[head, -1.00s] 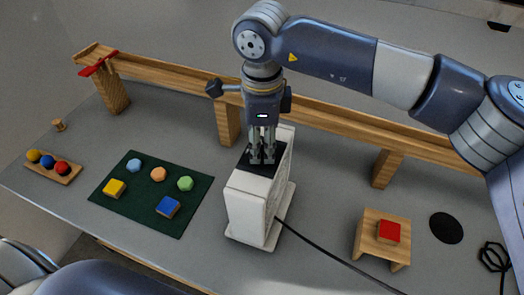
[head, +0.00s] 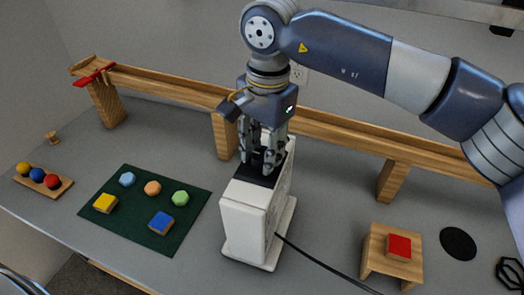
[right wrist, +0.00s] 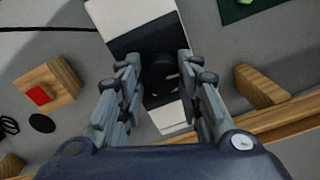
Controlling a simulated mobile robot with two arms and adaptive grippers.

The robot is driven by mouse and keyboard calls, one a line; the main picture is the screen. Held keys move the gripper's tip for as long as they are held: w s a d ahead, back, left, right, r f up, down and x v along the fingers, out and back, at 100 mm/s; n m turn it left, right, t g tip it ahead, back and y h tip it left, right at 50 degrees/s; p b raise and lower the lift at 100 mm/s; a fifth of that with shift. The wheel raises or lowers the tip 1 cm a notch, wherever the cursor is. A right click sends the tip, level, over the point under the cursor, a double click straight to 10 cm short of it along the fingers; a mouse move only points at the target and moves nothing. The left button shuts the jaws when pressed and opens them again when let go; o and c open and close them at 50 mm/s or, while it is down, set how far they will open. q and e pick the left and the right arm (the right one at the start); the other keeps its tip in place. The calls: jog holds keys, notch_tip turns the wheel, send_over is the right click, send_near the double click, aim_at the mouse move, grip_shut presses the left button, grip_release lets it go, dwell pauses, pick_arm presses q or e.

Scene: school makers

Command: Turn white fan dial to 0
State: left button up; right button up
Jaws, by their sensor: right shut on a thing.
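The white fan (head: 245,228) is an upright box on a white base in the middle of the table, with a black panel (head: 246,171) on its top. My right gripper (head: 263,166) points down onto that panel and is shut on the black dial. The dial (right wrist: 158,74) shows in the right wrist view between the fingertips, over the black panel, with small light marks on it. I cannot read a number or tell where the dial points. In the head view the fingers hide the dial. My left gripper is not in view.
A wooden rail (head: 330,127) on posts runs behind the fan. A green mat (head: 135,218) with coloured pieces lies left. A wooden stand (head: 378,266) with a red block (head: 398,247) is right. A black cable (head: 325,262) leaves the fan to the right.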

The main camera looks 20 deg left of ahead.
jog(key=shift+r+n, duration=0.1)
jog(key=shift+n, duration=0.8)
jog(key=o, duration=1.1)
jog(key=shift+c, duration=0.2)
notch_tip(320, 180, up, 12)
jog(key=shift+d, duration=0.4)
